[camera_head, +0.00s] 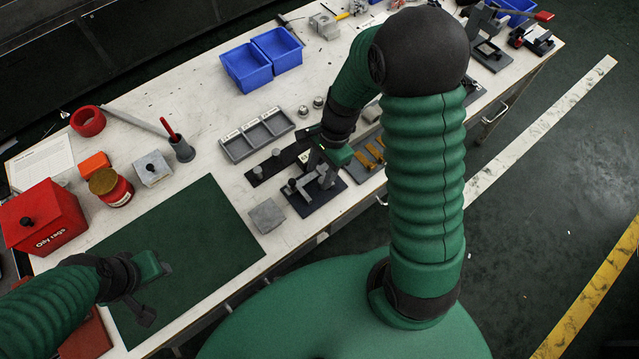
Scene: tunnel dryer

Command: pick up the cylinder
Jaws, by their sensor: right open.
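Several small grey metal cylinders are on the white bench. Two stand near its middle, one cylinder (303,111) next to another (318,102). Others stand on a dark strip, one at its left end (257,172) and one further right (277,152). Which one the task means I cannot tell. My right gripper (313,178) is open, low over a dark plate (325,202) in front of the strip. A small grey piece (292,184) shows just left of its fingers; the fingers partly hide what is between them. My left gripper (152,290) appears open and empty above the green mat (200,235).
A grey compartment tray (238,149) lies behind the strip, and a grey block (267,215) lies left of the plate. The green mat is mostly clear.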

